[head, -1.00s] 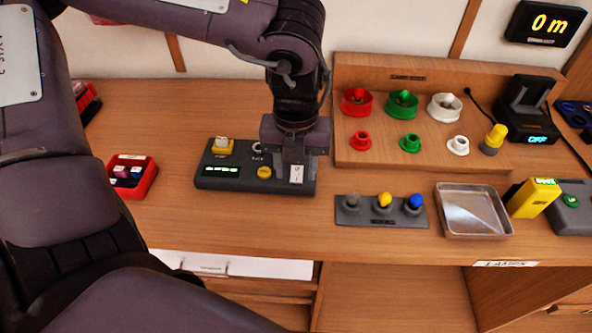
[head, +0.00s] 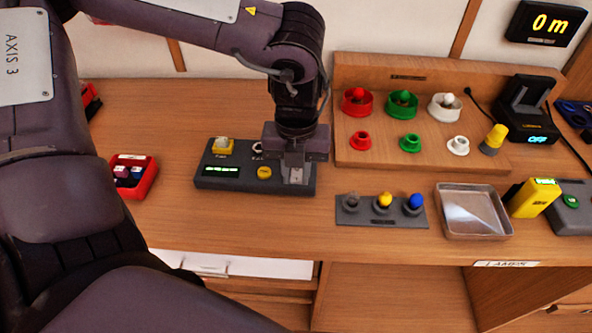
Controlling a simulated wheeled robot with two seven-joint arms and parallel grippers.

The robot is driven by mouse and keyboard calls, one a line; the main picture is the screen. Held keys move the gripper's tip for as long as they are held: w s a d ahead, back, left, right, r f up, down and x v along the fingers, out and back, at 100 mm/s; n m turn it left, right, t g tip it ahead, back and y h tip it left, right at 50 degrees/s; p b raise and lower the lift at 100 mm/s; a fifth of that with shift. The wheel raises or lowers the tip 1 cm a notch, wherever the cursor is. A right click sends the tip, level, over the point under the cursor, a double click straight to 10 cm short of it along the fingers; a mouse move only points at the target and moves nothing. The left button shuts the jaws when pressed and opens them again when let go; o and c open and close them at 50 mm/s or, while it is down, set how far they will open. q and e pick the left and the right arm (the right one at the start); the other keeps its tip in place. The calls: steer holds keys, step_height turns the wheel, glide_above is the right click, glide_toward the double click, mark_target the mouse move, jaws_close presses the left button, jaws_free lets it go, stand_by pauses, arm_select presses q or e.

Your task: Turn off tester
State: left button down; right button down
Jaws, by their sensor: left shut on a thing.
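The tester (head: 225,185) is a dark grey box on the bench with a lit green display (head: 221,171), a yellow knob (head: 264,173) and a yellow-and-white part on top. A white switch (head: 296,176) sits at its right end, mostly hidden by my fingers. My left gripper (head: 296,173) points down from above, its fingers shut at the white switch. The exact contact is hard to see. My right gripper is not in view.
A red bin (head: 146,184) stands left of the tester. A grey strip with coloured lamps (head: 350,216), an empty metal tray (head: 473,232) and a yellow device (head: 530,198) stand to the right. A wooden stand (head: 345,152) with coloured cups rises behind.

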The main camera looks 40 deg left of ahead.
mark_target(297, 170)
arm_select(q)
steer(key=shift+w+a+r+g+h, duration=0.15)
steer(key=shift+g+h, duration=0.1)
steer(key=shift+g, duration=0.2)
steer(key=shift+w+g+h, duration=0.1)
steer(key=shift+g+h, duration=0.15)
steer(key=shift+g, duration=0.2)
steer(key=c, duration=1.2)
jaws_free()
steer(key=shift+c, duration=0.2)
steer(key=v, duration=0.8)
steer(key=shift+w+a, duration=0.1)
steer(key=shift+w, duration=0.05)
